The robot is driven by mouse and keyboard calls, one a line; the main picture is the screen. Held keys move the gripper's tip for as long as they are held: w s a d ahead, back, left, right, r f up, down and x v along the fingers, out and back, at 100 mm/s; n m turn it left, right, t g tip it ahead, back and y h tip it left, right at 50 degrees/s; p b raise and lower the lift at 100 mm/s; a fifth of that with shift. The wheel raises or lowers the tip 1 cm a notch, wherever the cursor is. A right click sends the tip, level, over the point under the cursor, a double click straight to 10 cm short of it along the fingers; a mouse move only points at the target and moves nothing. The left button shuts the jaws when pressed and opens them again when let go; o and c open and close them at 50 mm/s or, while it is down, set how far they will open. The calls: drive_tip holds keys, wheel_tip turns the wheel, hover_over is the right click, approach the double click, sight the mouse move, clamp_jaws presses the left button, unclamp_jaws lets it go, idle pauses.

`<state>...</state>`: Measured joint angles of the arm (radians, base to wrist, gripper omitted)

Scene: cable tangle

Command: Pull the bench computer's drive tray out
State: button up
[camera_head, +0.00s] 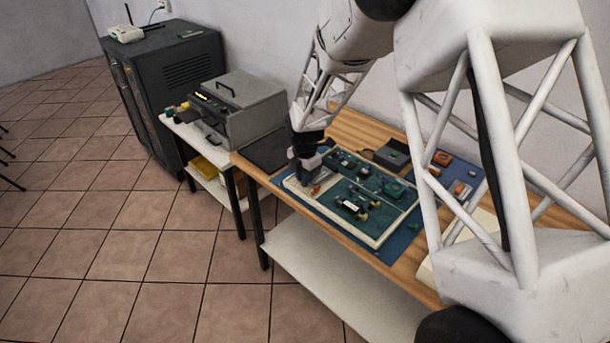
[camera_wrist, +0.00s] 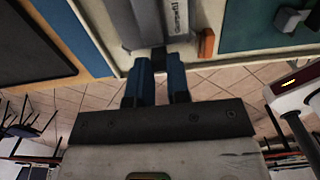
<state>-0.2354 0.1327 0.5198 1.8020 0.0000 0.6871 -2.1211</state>
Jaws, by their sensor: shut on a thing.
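The bench computer (camera_head: 372,236) is a cream-framed panel with green boards, lying on a blue mat on the wooden bench. My gripper (camera_head: 304,172) reaches down at its left end and covers that part in the head view. In the wrist view my gripper (camera_wrist: 159,72) has its blue fingers shut on a small dark tab at the end of a grey labelled block, which looks like the drive tray (camera_wrist: 146,28). The block lies at the cream frame (camera_wrist: 118,55). How far it sticks out cannot be told.
A small orange piece (camera_wrist: 206,42) sits right beside the block. Dark and orange parts lie on the mat behind the panel. A grey machine (camera_head: 240,108) stands on the side table at left, beside a dark cabinet (camera_head: 172,85). Open tiled floor lies in front.

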drive_tip(key=shift+s+a, duration=0.7)
drive_tip(key=shift+s, duration=0.05)
idle(1.1)
drive_tip(key=o, duration=0.7)
drive_tip(key=shift+r, duration=0.1)
drive_tip(key=shift+r, duration=2.9)
